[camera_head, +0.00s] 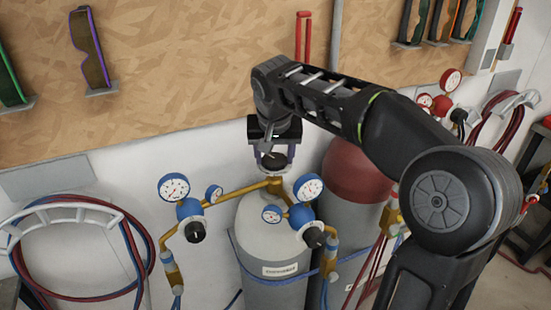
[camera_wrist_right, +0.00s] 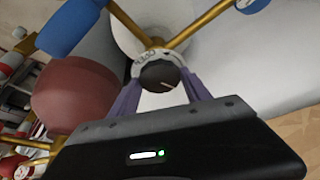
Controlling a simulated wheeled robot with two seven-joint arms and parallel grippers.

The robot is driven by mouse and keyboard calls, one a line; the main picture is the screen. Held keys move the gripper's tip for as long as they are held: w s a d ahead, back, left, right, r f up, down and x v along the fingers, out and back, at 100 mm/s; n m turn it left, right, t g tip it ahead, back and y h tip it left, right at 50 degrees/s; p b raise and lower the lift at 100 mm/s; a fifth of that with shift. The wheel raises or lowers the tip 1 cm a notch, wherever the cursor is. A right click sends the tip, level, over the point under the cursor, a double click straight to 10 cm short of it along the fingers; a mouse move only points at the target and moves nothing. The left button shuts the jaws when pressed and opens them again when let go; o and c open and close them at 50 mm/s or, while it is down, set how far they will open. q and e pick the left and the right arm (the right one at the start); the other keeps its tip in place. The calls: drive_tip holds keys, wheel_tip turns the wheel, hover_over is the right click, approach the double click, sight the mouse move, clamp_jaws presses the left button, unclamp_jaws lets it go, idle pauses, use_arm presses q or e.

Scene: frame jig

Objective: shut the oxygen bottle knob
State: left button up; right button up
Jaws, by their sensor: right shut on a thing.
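The oxygen bottle (camera_head: 268,245) is the grey-white cylinder with blue-capped regulators, standing against the wall in the head view. Its dark round knob (camera_head: 274,161) sits on top of the brass valve. My right gripper (camera_head: 274,156) comes down over the knob with a finger on each side and is shut on it. In the right wrist view the knob (camera_wrist_right: 160,76) shows a light marker line and sits between my two purple fingers (camera_wrist_right: 160,85). A white collar with lettering, too small to read surely, surrounds it. My left gripper is in neither view.
A red-topped bottle (camera_head: 352,172) stands just right of the oxygen bottle, partly behind my arm. Pressure gauges (camera_head: 173,187) and brass pipes branch off both sides of the valve. Coiled hoses (camera_head: 130,250) hang at left. A wooden board (camera_head: 180,60) is behind.

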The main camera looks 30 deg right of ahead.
drive_tip(key=m, duration=0.2)
drive_tip(key=m+g+h, duration=0.1)
drive_tip(key=m, duration=0.1)
drive_tip(key=shift+w+a+m+b, duration=0.15)
drive_tip(key=shift+m+b, duration=0.15)
drive_tip(key=shift+b, duration=0.1)
drive_tip(key=o, duration=1.4)
drive_tip(key=shift+a+r, duration=0.25)
drive_tip(key=shift+r, duration=0.35)
drive_tip(key=p+v, duration=0.3)
drive_tip(key=v, duration=0.3)
drive_tip(key=shift+a+r+p, duration=0.15)
drive_tip(key=shift+r+p, duration=0.15)
